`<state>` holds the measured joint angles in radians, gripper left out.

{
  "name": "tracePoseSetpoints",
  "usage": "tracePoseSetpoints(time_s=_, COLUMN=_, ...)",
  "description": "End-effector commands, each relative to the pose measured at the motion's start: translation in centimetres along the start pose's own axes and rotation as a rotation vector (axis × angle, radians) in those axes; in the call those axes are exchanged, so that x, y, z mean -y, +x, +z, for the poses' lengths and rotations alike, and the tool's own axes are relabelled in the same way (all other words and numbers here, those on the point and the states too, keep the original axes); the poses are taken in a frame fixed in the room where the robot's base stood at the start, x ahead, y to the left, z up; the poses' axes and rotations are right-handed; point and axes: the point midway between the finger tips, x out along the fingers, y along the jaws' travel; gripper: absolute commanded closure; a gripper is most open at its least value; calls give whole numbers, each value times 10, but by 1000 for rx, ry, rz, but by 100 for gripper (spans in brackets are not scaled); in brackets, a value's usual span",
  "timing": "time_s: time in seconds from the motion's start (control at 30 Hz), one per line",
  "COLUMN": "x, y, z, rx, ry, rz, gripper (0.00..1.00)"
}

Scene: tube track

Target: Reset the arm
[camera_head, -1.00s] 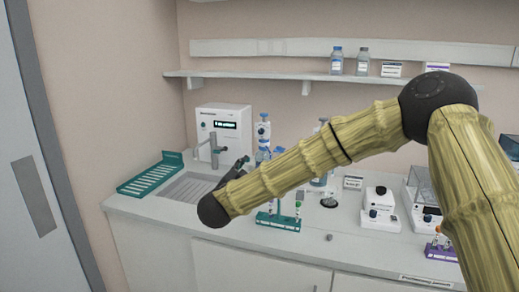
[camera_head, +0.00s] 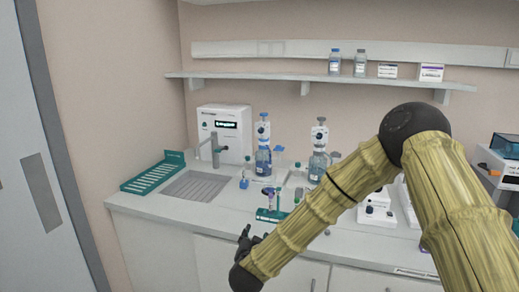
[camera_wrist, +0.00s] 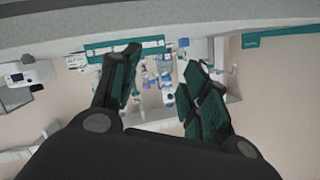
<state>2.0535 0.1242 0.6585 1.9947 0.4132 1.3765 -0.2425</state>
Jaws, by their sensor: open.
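My gripper (camera_head: 250,238) is at the front edge of the counter in the head view, in front of the teal tube rack (camera_head: 271,215). In the wrist view my gripper (camera_wrist: 160,75) shows its two dark fingers spread apart with nothing held between them. My bamboo-textured arm reaches in from the right and bends down at a dark elbow joint. The rack holds a few tubes and stands upright on the counter. The wrist view is tilted, and small things between the fingers are too blurred to name.
A sink (camera_head: 196,187), a teal drying rack (camera_head: 152,173) and a white machine (camera_head: 226,128) are at the left. White devices (camera_head: 376,213) stand partly behind my arm. A shelf (camera_head: 300,80) runs above.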

Motion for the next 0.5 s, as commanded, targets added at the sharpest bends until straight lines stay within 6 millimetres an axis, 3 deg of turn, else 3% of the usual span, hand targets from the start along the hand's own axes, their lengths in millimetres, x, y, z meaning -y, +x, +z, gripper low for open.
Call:
tracePoseSetpoints(time_s=0.03, x=-18, y=-5, z=25, rx=50, ry=-28, rz=-3, gripper=54)
tracePoseSetpoints(time_s=0.2, x=-78, y=-30, z=99, rx=222, ry=-106, rz=-10, gripper=54)
tracePoseSetpoints(time_s=0.37, x=-139, y=-64, z=160, rx=390, ry=-170, rz=-2, gripper=54)
tracePoseSetpoints(time_s=0.5, x=-193, y=-104, z=206, rx=542, ry=-220, rz=16, gripper=54)
